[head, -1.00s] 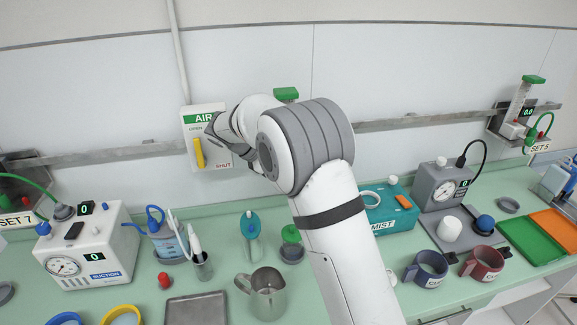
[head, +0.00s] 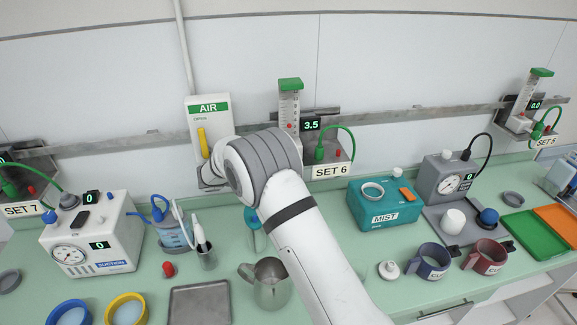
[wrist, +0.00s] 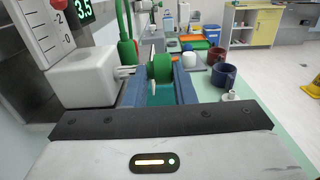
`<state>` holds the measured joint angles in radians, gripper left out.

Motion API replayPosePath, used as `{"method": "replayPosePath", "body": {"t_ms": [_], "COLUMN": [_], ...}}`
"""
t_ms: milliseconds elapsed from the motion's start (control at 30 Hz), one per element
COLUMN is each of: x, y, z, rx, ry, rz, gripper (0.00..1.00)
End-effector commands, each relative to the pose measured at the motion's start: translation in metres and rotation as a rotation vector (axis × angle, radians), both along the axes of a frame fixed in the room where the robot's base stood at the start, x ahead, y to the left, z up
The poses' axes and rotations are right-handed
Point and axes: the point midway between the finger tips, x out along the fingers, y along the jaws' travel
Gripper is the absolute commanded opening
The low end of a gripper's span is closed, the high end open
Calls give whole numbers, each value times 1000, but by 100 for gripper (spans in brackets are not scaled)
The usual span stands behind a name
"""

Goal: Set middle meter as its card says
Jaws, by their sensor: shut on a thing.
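The middle meter (head: 289,107) is a clear scaled tube with a green top on the wall rail. Its display (head: 311,125) reads 3.5, and 3.5 also shows in the wrist view (wrist: 83,10). The card (head: 331,171) below it says SET 6. In the wrist view, the meter's white body (wrist: 85,78) has a green knob (wrist: 160,66) on its side. My gripper (wrist: 162,82) is shut on that knob, with a blue-grey finger on each side. In the head view my arm hides the gripper and the knob.
An AIR box (head: 208,125) with a yellow lever is left of the middle meter. A green hose (head: 340,130) is to its right. The MIST box (head: 384,204), a metal jug (head: 267,284) and the suction unit (head: 92,240) stand on the bench below.

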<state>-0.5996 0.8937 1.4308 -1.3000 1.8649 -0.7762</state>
Motion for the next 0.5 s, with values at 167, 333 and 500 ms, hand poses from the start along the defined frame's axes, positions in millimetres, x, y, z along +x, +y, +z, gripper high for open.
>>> {"method": "replayPosePath", "body": {"t_ms": [167,333,500], "x": [-3,-3,-3], "y": [-1,-1,-1], "z": [-7,-7,-7], "rx": [-41,-53,-54], "ry": [6,3,3], "rz": [-6,-7,-6], "gripper": [1,1,1]}}
